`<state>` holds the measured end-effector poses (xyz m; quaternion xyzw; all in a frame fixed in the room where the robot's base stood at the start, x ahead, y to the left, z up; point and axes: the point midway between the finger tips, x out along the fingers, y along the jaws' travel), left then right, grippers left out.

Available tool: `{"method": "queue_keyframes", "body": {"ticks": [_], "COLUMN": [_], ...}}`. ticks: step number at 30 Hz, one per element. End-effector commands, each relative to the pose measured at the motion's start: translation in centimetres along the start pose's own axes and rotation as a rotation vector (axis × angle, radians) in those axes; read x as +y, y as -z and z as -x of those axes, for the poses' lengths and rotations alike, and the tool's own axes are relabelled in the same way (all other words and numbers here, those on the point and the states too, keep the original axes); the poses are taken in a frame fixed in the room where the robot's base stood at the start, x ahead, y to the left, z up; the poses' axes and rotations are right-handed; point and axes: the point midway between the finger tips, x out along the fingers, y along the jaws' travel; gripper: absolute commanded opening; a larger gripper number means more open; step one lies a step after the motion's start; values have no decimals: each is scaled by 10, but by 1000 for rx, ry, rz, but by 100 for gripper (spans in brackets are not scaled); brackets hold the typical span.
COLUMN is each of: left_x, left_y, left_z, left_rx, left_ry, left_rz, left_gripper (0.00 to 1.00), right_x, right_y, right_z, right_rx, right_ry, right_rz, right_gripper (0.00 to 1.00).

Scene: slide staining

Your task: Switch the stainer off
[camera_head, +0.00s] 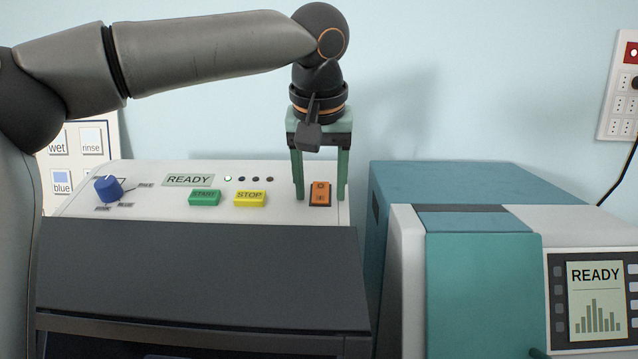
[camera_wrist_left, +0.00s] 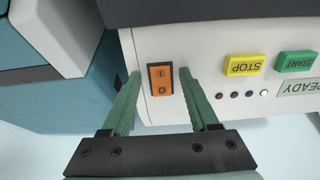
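The stainer (camera_head: 140,235) is a white-topped machine with a dark front, at the left in the head view. Its orange rocker switch (camera_head: 320,194) sits at the right end of the top panel; it also shows in the left wrist view (camera_wrist_left: 160,79), marked I and O. The panel display reads READY (camera_head: 188,180) and one light beside it glows green. My left gripper (camera_head: 321,196) points down at the switch, its green fingers open with one on each side of it. The fingers look apart from the switch; exact height is unclear. My right gripper is not in view.
A green START button (camera_head: 205,198), a yellow STOP button (camera_head: 250,199) and a blue knob (camera_head: 108,188) share the panel. A teal machine (camera_head: 480,260) with its own READY screen stands close on the right. A wall socket panel (camera_head: 620,95) is at the far right.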

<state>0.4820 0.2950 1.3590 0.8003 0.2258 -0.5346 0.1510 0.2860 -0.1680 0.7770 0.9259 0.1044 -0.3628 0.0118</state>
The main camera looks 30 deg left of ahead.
Motion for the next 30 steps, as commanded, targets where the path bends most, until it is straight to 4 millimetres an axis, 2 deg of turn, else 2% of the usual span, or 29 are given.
{"method": "queue_keyframes", "body": {"ticks": [2,15,25,30], "left_x": [0,0,0,0], "left_y": [0,0,1,4], "left_z": [0,0,0,1], "left_rx": [0,0,-6,-78], "left_ry": [0,0,-1,0], "left_rz": [0,0,2,6], "left_gripper": [50,1,0,0], "right_x": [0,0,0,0], "right_y": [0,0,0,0], "right_z": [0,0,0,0], "right_rx": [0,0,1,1], "right_ry": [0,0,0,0], "right_rz": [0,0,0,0], "right_gripper": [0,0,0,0]}}
